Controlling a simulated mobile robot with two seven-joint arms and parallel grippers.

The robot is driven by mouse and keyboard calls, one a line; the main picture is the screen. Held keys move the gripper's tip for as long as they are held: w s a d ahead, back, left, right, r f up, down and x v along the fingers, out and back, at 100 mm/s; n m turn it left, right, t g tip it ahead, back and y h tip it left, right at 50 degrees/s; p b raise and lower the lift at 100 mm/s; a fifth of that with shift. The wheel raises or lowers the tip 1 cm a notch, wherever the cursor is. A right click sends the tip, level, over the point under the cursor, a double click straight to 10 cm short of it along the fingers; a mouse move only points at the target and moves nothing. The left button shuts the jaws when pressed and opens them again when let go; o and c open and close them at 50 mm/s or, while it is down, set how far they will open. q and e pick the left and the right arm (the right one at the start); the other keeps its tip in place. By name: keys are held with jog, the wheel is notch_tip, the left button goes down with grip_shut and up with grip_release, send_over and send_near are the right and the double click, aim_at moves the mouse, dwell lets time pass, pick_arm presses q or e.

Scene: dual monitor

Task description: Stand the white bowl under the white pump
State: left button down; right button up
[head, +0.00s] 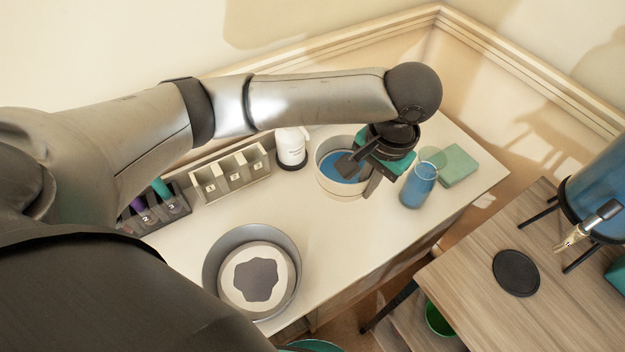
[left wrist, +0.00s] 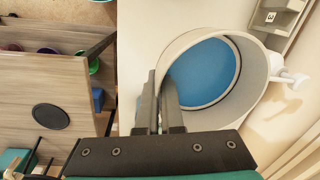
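The white bowl (head: 343,190), deep and blue inside, is at the back of the white counter. The white pump (head: 291,150) stands just left of it; in the left wrist view its spout (left wrist: 294,79) shows beside the rim. The bowl (left wrist: 251,70) is upright, and I cannot tell whether it touches the counter. My left gripper (head: 362,173) is at the bowl's right side. In the left wrist view its fingers (left wrist: 160,100) are close together, one inside and one outside the wall, closed on the rim. My right gripper is not in view.
A blue carafe (head: 418,186) and a green block (head: 457,165) stand right of the bowl. A numbered box (head: 231,175) lies left of the pump. A grey round pan (head: 213,267) holds a patterned disc in front. The counter's middle is clear. A wooden table (head: 455,280) is at right.

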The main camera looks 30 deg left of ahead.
pick_arm(q)
jog(key=s+d+f+m, duration=0.2)
jog(key=d+f, duration=0.2)
jog(key=f, duration=0.3)
jog(key=b, duration=0.3)
send_near(322, 197)
jog(key=shift+s+a+f+m, duration=0.15)
jog(key=shift+f+m, duration=0.1)
jog(key=shift+m, duration=0.05)
notch_tip(322, 197, down, 5)
jog(key=shift+r+b, duration=0.1)
jog(key=shift+b, duration=0.65)
jog(key=shift+a+f, duration=0.15)
jog(key=shift+f, duration=0.25)
jog(key=shift+r, duration=0.1)
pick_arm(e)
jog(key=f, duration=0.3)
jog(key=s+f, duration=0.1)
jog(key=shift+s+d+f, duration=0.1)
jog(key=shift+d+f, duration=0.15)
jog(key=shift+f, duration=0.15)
